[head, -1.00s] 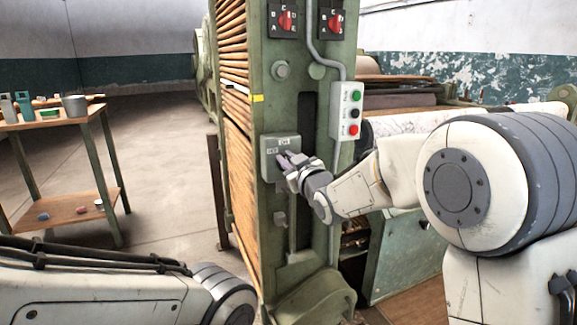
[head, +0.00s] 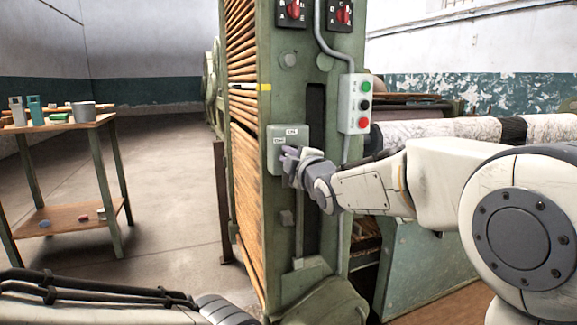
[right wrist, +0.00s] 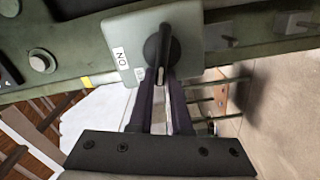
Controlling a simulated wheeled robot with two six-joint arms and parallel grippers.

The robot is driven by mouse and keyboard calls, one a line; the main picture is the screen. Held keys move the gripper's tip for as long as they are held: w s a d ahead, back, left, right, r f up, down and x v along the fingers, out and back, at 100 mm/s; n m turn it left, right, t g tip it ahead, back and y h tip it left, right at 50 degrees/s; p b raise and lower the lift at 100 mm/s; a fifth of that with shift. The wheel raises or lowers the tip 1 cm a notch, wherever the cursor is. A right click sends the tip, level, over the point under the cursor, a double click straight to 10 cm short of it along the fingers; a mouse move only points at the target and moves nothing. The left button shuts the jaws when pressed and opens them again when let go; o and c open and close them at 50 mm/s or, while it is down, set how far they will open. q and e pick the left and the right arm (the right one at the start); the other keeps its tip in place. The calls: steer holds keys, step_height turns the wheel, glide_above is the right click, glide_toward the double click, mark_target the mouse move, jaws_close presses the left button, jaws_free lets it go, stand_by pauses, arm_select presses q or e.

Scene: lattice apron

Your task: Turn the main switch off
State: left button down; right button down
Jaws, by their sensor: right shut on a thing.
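The main switch box (head: 276,151) is a grey-green plate with small white labels on the green machine post. In the right wrist view the plate (right wrist: 125,48) carries a label reading ON and a dark rotary handle (right wrist: 158,52). My right gripper (head: 290,156) is at the switch box, its fingers (right wrist: 160,82) shut on the handle. In the head view my fingers hide most of the handle. My left gripper is out of view; only part of my left arm shows at the bottom left.
Two red rotary knobs (head: 294,10) (head: 345,12) sit higher on the post. A wooden table (head: 62,127) with containers stands at left. The floor between is clear.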

steer(key=shift+f+n+b, duration=0.25)
steer(key=shift+n+b, duration=0.45)
steer(key=shift+n, duration=0.1)
steer(key=shift+f+n+b, duration=0.25)
steer(key=shift+n+b, duration=0.45)
steer(key=shift+n, duration=0.1)
steer(key=c, duration=0.9)
jaws_free()
steer(key=shift+o, duration=0.2)
steer(key=p+v, duration=0.1)
steer(key=v, duration=0.9)
steer(key=shift+s+p, duration=0.25)
steer(key=shift+p, duration=0.1)
